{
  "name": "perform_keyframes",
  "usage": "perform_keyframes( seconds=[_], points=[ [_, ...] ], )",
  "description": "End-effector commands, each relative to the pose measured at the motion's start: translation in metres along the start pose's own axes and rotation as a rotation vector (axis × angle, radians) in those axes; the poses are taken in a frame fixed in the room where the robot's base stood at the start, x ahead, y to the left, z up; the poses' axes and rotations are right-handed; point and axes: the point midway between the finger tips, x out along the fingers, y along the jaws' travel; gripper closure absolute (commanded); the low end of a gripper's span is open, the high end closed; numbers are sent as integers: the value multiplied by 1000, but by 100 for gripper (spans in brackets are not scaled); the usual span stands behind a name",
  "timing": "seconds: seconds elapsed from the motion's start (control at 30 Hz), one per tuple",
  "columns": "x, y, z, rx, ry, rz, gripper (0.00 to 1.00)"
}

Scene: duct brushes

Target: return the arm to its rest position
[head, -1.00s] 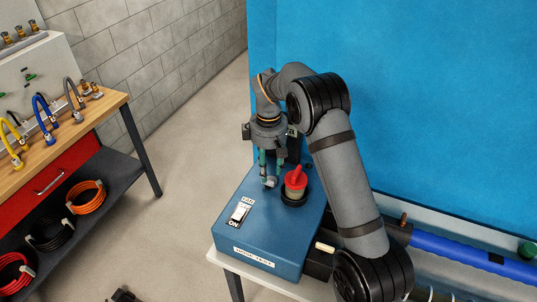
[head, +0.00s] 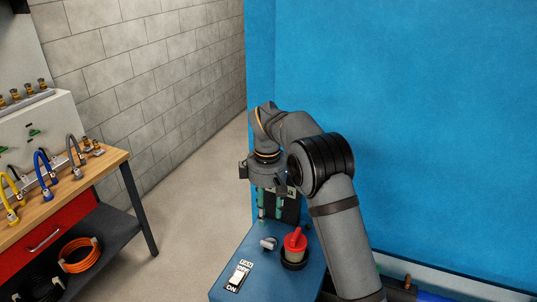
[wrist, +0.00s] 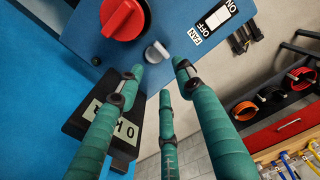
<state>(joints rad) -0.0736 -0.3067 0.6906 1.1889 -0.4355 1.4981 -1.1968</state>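My arm reaches over a blue control box (head: 228,282) and bends down at the wrist. My gripper (head: 269,215) hangs above the far part of the box, pointing down. In the wrist view, its teal fingers (wrist: 156,80) are spread apart with nothing between them. A small grey knob (wrist: 157,52) lies just past the fingertips and looks clear of them; it also shows in the head view (head: 268,243). A red knob (head: 295,240) stands to its right in the head view. A white fan switch (head: 238,276) sits near the front of the box.
A big blue panel (head: 420,130) rises behind my arm. A wooden workbench (head: 110,163) with coloured hoses stands at left. Open floor (head: 190,220) lies between bench and box.

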Motion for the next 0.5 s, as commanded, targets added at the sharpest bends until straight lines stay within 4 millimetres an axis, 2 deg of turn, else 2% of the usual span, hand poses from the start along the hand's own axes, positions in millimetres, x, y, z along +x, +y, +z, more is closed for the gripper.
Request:
perform_keyframes(
  seconds=[0.13,0.23,0.5],
  points=[
    [8,0,0,1,-1,-2,64],
    [20,0,1,0,-4,-3,64],
    [74,-1,1,0,-4,-4,64]
  ],
)
